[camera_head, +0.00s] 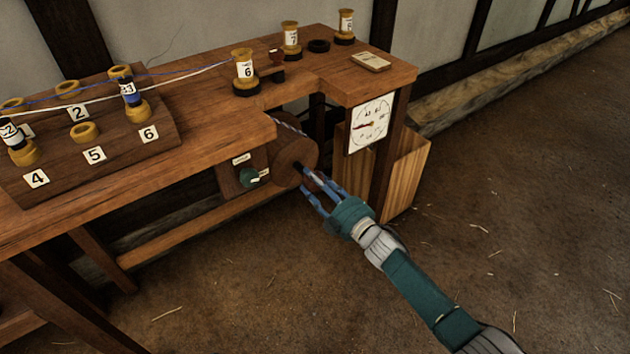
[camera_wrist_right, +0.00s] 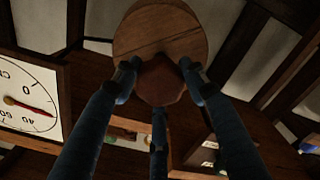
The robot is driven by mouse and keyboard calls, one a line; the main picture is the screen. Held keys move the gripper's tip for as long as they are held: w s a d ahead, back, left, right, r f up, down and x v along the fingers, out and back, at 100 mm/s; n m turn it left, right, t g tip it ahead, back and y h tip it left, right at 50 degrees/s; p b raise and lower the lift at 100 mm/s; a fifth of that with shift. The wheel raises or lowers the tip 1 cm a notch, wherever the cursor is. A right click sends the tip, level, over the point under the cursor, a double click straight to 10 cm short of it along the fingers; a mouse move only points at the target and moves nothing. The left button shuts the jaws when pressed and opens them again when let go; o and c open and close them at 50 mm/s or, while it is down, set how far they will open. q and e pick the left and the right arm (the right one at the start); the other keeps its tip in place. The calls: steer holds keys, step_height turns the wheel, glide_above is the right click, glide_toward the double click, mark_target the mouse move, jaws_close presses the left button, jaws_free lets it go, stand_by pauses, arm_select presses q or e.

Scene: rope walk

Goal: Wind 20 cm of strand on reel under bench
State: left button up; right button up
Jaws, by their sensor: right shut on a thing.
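The wooden reel (camera_head: 287,158) sits under the bench (camera_head: 215,135), with its round face toward the aisle. A blue-and-white strand (camera_head: 290,127) shows at the top of the reel. My right gripper (camera_head: 309,184) is at the reel's front, shut on a reddish-brown knob (camera_wrist_right: 162,84). In the right wrist view its blue fingers stand around the knob, with the reel's round wooden face (camera_wrist_right: 160,30) behind it. The white dial (camera_head: 369,124) with a red needle hangs at the bench's right end; it also shows in the wrist view (camera_wrist_right: 30,85). My left gripper is not in view.
A green knob (camera_head: 249,176) is on a panel left of the reel. Blue and white strands cross the bench top to a bobbin marked 6 (camera_head: 244,72). A numbered rack (camera_head: 110,152) holds bobbins. A wooden box (camera_head: 408,175) stands right. The floor in front is open.

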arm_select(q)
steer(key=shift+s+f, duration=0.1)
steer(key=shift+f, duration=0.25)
arm_select(e)
steer(key=shift+f+m, duration=0.15)
steer(key=shift+m, duration=0.25)
steer(key=o, duration=1.2)
steer(key=shift+d, duration=0.1)
steer(key=v, duration=1.2)
